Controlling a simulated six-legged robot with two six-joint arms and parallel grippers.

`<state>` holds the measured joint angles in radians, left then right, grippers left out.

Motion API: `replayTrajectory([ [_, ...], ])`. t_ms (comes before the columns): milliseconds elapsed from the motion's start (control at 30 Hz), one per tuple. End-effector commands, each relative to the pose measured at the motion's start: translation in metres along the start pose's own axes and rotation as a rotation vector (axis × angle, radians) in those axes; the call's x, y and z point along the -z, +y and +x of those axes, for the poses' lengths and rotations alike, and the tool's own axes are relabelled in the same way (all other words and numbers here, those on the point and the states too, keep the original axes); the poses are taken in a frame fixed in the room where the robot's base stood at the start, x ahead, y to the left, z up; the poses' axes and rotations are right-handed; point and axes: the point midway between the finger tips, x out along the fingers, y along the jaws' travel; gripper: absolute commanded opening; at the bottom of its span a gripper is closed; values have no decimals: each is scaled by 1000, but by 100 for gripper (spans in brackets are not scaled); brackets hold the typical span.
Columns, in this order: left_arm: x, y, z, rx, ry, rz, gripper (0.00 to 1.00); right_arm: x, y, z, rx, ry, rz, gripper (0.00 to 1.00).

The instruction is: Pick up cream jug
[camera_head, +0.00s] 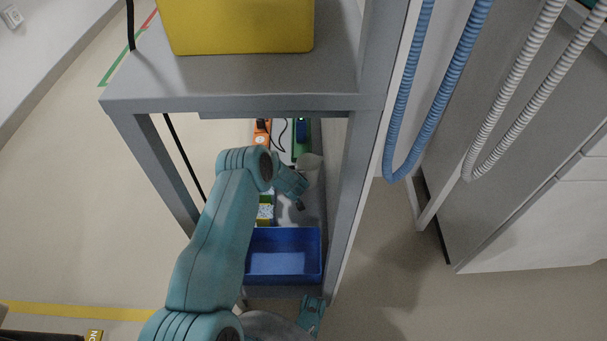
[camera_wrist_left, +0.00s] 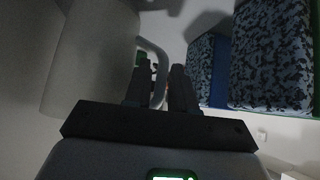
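The cream jug (camera_wrist_left: 85,60) fills the left of the left wrist view, a pale rounded body with a looped handle (camera_wrist_left: 157,62) on its right side. In the head view a pale shape (camera_head: 311,161), likely the jug, shows on the shelf just beyond my left wrist. My left gripper (camera_wrist_left: 160,83) has its two dark fingers apart, at the handle. The handle's loop runs down between the fingers; contact with them cannot be told. In the head view the left fingertips cannot be made out.
My left arm reaches under the grey table top (camera_head: 235,92), beside its right post (camera_head: 350,190). An empty blue bin (camera_head: 284,272) stands in front on the shelf. Orange (camera_head: 262,133) and green (camera_head: 302,150) items lie behind. Blue speckled blocks (camera_wrist_left: 270,55) stand right of the gripper.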

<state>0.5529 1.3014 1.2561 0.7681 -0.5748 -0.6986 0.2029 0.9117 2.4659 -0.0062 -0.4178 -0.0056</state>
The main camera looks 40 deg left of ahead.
Motion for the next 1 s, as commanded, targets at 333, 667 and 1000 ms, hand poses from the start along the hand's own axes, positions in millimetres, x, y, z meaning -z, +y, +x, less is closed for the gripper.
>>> replayTrajectory([
  [333,-4,3,0,1,1,-2,15,2,1,2,0,7,-1,0],
  [667,-4,4,0,1,1,-1,0,2,1,2,0,7,-1,0],
  [1000,26,3,-27,0,3,-1,0,-8,-7,-21,-1,-34,8,0],
])
